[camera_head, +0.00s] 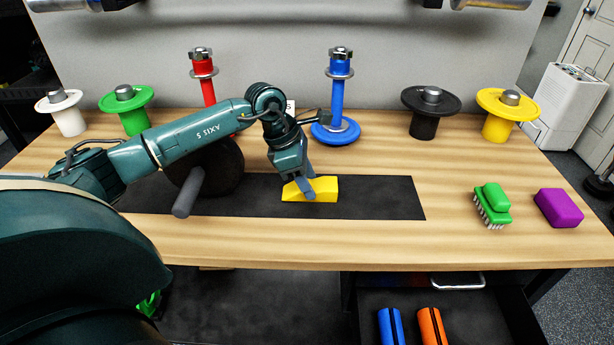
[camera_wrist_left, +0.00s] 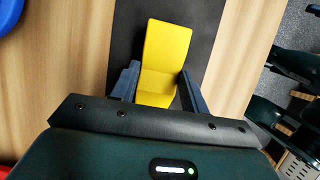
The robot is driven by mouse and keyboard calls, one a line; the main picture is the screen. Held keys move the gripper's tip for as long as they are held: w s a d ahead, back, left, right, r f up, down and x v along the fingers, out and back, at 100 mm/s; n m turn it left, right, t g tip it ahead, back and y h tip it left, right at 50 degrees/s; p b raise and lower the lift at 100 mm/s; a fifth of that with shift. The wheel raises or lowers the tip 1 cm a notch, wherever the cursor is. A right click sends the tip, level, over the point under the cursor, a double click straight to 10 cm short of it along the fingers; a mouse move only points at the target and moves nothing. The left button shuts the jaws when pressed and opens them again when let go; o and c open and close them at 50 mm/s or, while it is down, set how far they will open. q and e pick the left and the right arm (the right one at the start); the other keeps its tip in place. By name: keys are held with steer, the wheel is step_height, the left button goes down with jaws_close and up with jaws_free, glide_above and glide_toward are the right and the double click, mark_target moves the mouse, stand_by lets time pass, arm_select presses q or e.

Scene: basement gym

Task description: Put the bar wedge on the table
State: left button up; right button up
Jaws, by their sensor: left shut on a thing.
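The bar wedge (camera_head: 325,188) is a yellow block with a sloping top. In the head view it is at the black mat on the wooden table (camera_head: 480,255); I cannot tell whether it touches the mat. My left gripper (camera_head: 305,190) comes down over the wedge and is shut on it. In the left wrist view the wedge (camera_wrist_left: 165,55) sits between the two blue-grey fingers of the left gripper (camera_wrist_left: 157,88), one on each side. The fingers hide parts of its sides. My right gripper is not in view.
A black mat (camera_head: 385,195) lies along the table. A dark round plate with a grey bar (camera_head: 188,192) stands left of the wedge. A green brush (camera_head: 492,205) and purple block (camera_head: 558,207) are at right. Several coloured spools line the back. An open drawer (camera_head: 470,310) is below.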

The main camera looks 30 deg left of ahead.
arm_select(q)
steer(key=o, duration=1.1)
steer(key=shift+c, duration=0.2)
steer(key=shift+r, duration=0.1)
steer(key=shift+a+r, duration=0.15)
steer(key=shift+r, duration=0.1)
steer(key=b+v, duration=0.1)
steer(key=v, duration=1)
steer(key=shift+s, duration=0.15)
steer(key=shift+r, duration=0.1)
